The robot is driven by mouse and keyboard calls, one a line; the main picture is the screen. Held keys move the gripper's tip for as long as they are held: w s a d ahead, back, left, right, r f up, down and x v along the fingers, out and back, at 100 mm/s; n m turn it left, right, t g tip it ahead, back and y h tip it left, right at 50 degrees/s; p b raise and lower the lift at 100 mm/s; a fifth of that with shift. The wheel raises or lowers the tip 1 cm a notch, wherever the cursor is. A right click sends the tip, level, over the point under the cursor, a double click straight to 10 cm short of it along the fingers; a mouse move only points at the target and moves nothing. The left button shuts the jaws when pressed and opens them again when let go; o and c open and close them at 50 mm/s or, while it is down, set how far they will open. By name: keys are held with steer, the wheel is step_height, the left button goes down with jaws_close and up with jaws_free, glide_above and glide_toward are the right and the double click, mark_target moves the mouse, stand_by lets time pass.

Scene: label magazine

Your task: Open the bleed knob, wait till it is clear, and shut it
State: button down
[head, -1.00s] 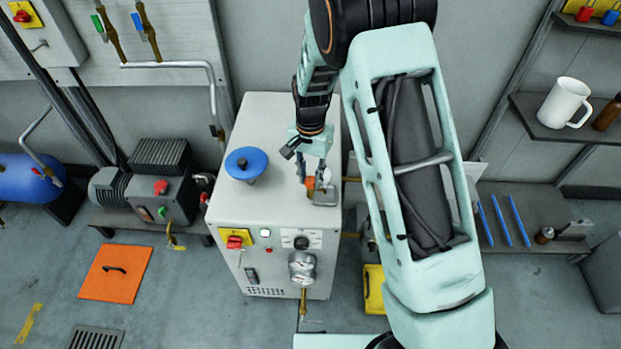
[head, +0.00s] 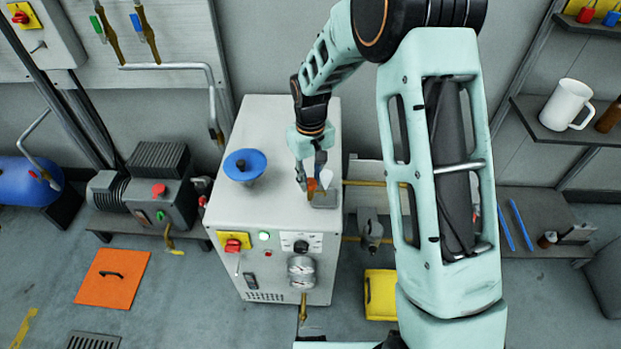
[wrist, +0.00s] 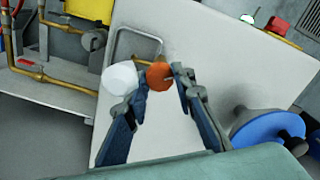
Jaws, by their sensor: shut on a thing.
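The orange knob (head: 312,188) is on top of the pale grey cabinet (head: 240,205), near its right edge. My gripper (head: 310,184) reaches down to it from above, with one finger on each side. In the wrist view my gripper (wrist: 158,84) is shut on the orange knob (wrist: 159,75), which shows between the fingertips. A white rounded piece (wrist: 119,78) sits beside the knob, partly behind the left finger; it also shows in the head view (head: 326,179). A metal loop or tray rim (wrist: 137,32) lies behind them. The fingers hide part of the knob and its base.
A blue funnel-like disc (head: 245,164) stands on the cabinet top, left of my gripper. The cabinet front has a red switch (head: 233,245), a green lamp (head: 264,236), a dark dial (head: 301,246) and gauges (head: 301,266). Brass pipes (wrist: 60,82) run beside the cabinet's right side.

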mark_target(311, 182)
steer(key=n, duration=0.4)
steer(key=shift+n, duration=0.4)
stand_by(0.4)
steer(key=c, duration=1.6)
jaws_free()
step_height(311, 182, up, 12)
steer(key=shift+r, duration=0.1)
